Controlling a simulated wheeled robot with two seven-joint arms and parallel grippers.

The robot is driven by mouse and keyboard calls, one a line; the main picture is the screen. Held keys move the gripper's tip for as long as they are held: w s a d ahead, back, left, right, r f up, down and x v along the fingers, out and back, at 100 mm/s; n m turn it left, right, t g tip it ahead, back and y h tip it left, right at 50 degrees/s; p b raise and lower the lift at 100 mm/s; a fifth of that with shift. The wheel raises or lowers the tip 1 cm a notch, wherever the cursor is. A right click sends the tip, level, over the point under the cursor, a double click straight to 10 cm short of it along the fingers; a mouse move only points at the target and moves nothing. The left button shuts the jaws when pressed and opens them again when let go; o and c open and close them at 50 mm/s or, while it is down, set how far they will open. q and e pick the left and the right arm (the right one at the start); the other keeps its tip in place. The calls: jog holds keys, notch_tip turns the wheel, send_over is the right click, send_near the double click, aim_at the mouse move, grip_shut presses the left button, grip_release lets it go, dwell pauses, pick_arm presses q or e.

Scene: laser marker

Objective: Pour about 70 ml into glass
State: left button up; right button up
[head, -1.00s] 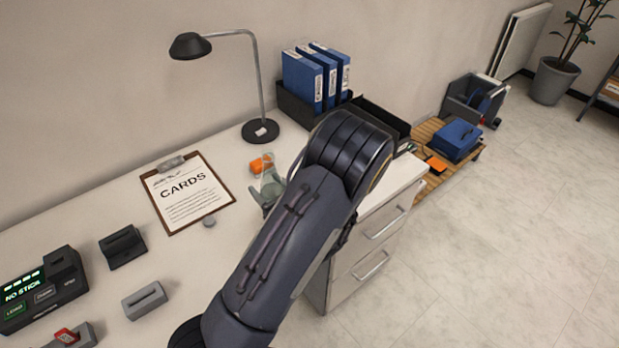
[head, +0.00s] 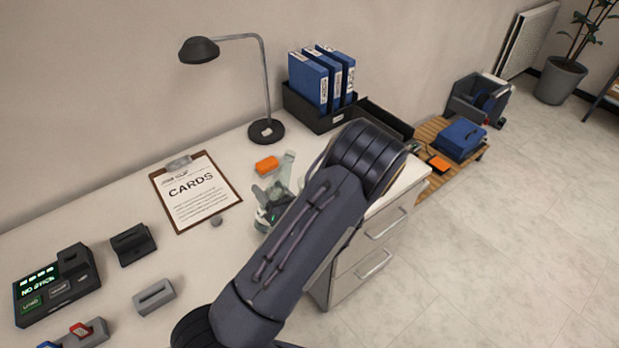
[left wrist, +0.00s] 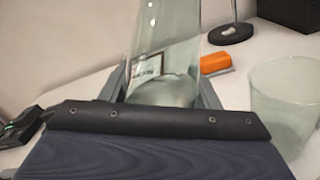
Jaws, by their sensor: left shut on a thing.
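In the head view my arm mostly hides the glass. My right gripper is not in view.
An orange block (head: 267,165) lies behind the carafe. A lamp (head: 266,130), a clipboard (head: 196,205) and a black tray with blue binders (head: 320,80) stand around it. Card devices (head: 58,285) are at the left. The desk's right edge is close.

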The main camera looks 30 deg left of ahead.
pick_arm(q)
jog(key=m, duration=0.2)
jog(key=shift+f+m+p, duration=0.2)
jog(key=shift+m+p, duration=0.1)
jog(key=shift+p, duration=0.05)
jog(key=s+m, duration=0.1)
jog(key=f+m, duration=0.1)
jog(key=m, duration=0.1)
jog(key=shift+s+a+f, duration=0.3)
jog(key=shift+s+a, duration=0.1)
jog(key=shift+s+a+f+m, duration=0.15)
jog(key=shift+s+f+m, duration=0.35)
jog(key=shift+m, duration=0.5)
jog(key=shift+r+m, duration=0.25)
jog(key=shift+m, duration=0.05)
jog(key=shift+s+a+r+m+p, duration=0.15)
jog(key=shift+m+p, duration=0.25)
jog(key=shift+m, duration=0.2)
jog(key=shift+r+p, duration=0.4)
jog(key=shift+p, duration=0.2)
jog(key=shift+w+r+m+p, duration=0.3)
jog(key=shift+r+m+p, duration=0.15)
jog(key=shift+m+p, duration=0.3)
jog(key=shift+r, duration=0.1)
jog(key=shift+s+r+m+p, duration=0.1)
jog(key=shift+r+m+p, duration=0.15)
jog(key=shift+p, duration=0.3)
